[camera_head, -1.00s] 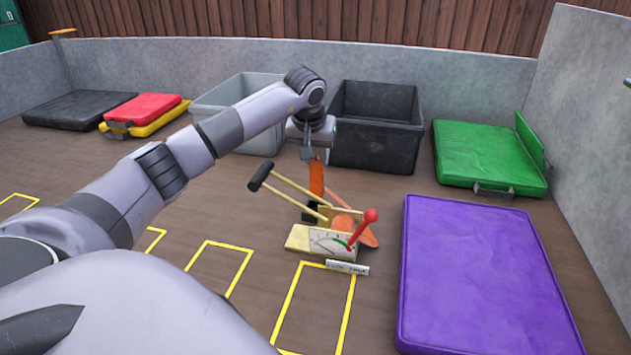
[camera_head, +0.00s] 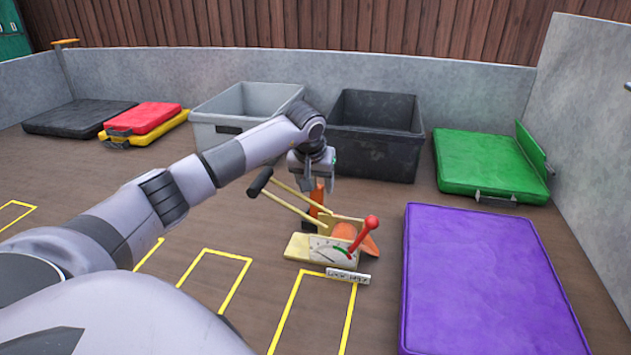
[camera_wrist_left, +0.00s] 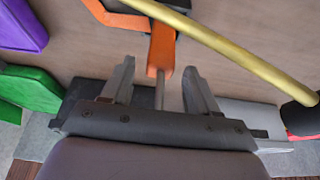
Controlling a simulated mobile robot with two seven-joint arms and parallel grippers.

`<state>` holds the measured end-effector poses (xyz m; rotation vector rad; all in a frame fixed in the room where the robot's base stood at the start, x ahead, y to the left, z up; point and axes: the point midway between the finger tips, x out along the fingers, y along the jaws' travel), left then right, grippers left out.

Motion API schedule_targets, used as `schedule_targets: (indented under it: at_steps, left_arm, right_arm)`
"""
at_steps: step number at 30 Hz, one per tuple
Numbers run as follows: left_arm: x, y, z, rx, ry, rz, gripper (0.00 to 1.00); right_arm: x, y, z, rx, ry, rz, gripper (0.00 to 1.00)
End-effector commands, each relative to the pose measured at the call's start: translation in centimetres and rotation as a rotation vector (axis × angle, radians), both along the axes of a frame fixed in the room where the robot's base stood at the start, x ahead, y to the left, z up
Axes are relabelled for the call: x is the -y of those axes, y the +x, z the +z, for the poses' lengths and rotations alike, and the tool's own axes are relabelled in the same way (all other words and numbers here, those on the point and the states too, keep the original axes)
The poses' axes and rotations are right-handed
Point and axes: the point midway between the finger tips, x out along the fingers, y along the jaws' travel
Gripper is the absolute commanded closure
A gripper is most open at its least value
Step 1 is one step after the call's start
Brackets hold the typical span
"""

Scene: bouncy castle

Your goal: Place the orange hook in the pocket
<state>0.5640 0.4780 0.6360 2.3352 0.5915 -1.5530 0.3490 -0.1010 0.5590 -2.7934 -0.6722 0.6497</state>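A yellow device with a dial (camera_head: 329,251) stands on the floor, with a red-knobbed lever (camera_head: 371,223) and a long yellow handle (camera_head: 290,196) ending in a black grip. Behind it is an upright orange piece (camera_head: 317,197), seemingly the orange hook; more orange (camera_head: 345,231) shows by the dial. My left gripper (camera_head: 325,182) is directly above the upright piece. In the left wrist view its fingers (camera_wrist_left: 160,85) are spread, with the orange piece's end (camera_wrist_left: 160,50) and a thin grey rod between them, not clamped. I cannot make out a pocket. My right gripper is not in view.
Grey (camera_head: 208,131) and black (camera_head: 376,166) bins stand behind. A purple mat (camera_head: 490,285) lies right, a green case (camera_head: 487,165) at back right, red (camera_head: 146,118) and black (camera_head: 75,118) cases at back left. The yellow handle (camera_wrist_left: 235,55) passes close to the fingers.

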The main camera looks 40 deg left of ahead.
Motion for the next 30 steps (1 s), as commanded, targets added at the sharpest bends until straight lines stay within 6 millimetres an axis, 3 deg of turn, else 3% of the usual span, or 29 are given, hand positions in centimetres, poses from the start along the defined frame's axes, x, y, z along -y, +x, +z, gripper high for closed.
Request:
schedule_targets:
  at_steps: [11, 24, 30]
  left_arm:
    - [0.0, -0.1, 0.8, 0.001, 0.0, -0.001, 0.41]
    - [1.6, -3.0, 9.0, 0.002, 0.002, -0.002, 0.41]
    - [2.1, -3.9, 11.1, 0.0, 0.001, 0.0, 0.41]
  right_arm:
    - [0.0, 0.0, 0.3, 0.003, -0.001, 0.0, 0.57]
    - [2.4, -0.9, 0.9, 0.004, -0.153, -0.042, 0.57]
    - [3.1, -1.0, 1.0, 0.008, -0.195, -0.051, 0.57]
